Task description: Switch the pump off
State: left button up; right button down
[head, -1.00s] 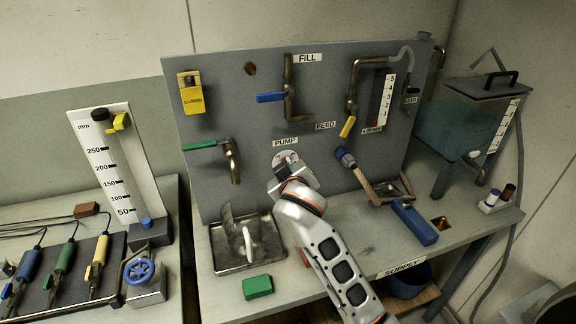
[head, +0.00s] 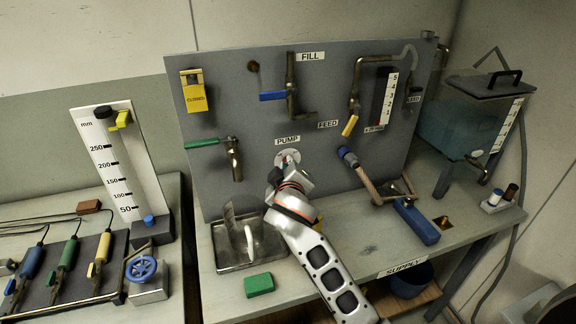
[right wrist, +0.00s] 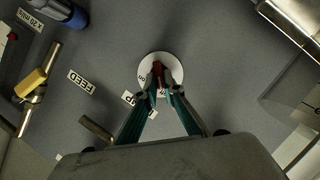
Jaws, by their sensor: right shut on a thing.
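The pump switch is a round pale dial (head: 287,155) on the grey panel, under the PUMP label (head: 287,140). The dial's markings are too small and partly covered to read surely. My left gripper is not in view.
The panel also carries a green-handled valve (head: 202,143), a blue-handled valve (head: 273,96) and a yellow CLOSED tag (head: 195,97). A metal tray (head: 222,262) and a green block (head: 259,285) are on the bench below. A blue-handled tool (head: 416,222) lies right of my arm.

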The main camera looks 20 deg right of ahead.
jog(key=c, duration=2.2)
grip_release()
jog(key=shift+o, duration=0.2)
